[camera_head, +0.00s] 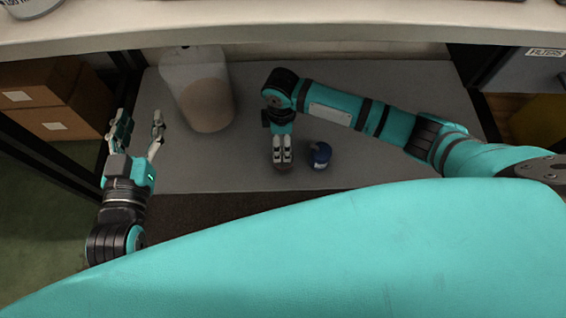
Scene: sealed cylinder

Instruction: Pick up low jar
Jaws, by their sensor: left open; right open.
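A small blue jar (319,155) with a pale patch on its side stands on the grey low shelf (400,110). My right gripper (282,160) points down just left of the blue jar, apart from it. Its fingers are open, and a small dark brownish round thing (284,168) shows at the fingertips, mostly hidden by them. I cannot tell whether the fingers touch it, or which of the two is the low jar. My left gripper (141,124) is open and empty at the shelf's left edge, with its fingers pointing away from me.
A large whitish container (197,88) with tan contents stands at the back left of the shelf, between my grippers. A pale worktop (280,25) overhangs the back. Cardboard boxes (42,97) are at the left. The shelf right of the blue jar is clear beneath my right arm.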

